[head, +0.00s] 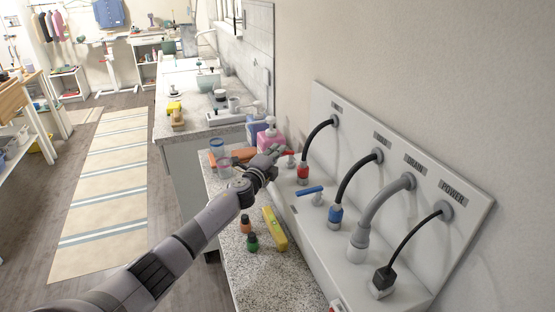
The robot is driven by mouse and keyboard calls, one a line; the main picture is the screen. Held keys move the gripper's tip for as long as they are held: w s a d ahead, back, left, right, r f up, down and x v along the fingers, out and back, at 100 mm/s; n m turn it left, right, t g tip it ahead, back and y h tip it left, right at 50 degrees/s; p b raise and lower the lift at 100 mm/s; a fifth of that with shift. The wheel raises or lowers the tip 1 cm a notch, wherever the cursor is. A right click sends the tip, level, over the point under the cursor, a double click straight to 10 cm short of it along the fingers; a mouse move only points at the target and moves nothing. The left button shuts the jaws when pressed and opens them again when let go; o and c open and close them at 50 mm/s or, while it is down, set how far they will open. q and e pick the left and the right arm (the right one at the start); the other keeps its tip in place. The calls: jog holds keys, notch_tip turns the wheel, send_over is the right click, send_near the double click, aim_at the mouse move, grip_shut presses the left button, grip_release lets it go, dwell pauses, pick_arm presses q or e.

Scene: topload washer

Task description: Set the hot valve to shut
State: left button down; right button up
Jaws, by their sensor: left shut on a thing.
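The hot valve's red handle (289,153) shows on the pale utility box, beside a hose with a red collar (303,174). My left gripper (277,151) reaches in from the left and is shut on this red handle. The fingers cover part of the handle, so its exact angle is hard to tell. The cold valve's blue handle (309,191) stands nearer, beside a hose with a blue collar (335,216). My right gripper is not in view.
A grey drain hose (380,210) and a black power plug (382,281) are to the right. A yellow box (274,229), small bottles (252,242) and a pink pump bottle (270,136) stand near my left arm. The wall is behind the box.

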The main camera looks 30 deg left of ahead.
pick_arm(q)
jog(key=m+h+b, duration=0.2)
jog(key=h, duration=0.1)
jog(key=w+m+h+b, duration=0.1)
jog(key=shift+w+a+f+h, duration=0.1)
jog(key=shift+a+f+h, duration=0.2)
jog(key=shift+h, duration=0.1)
jog(key=shift+w+r+m+g+h+b, duration=0.1)
jog(key=shift+w+m+g+h+b, duration=0.15)
jog(key=shift+m+h+b, duration=0.35)
jog(key=shift+w+r+m+g+h+b, duration=0.1)
jog(key=shift+m+g+h+b, duration=0.3)
jog(key=shift+h+b, duration=0.4)
jog(key=shift+d, duration=0.1)
jog(key=c, duration=1.7)
grip_release()
jog(key=v, duration=1.2)
jog(key=shift+o, duration=0.3)
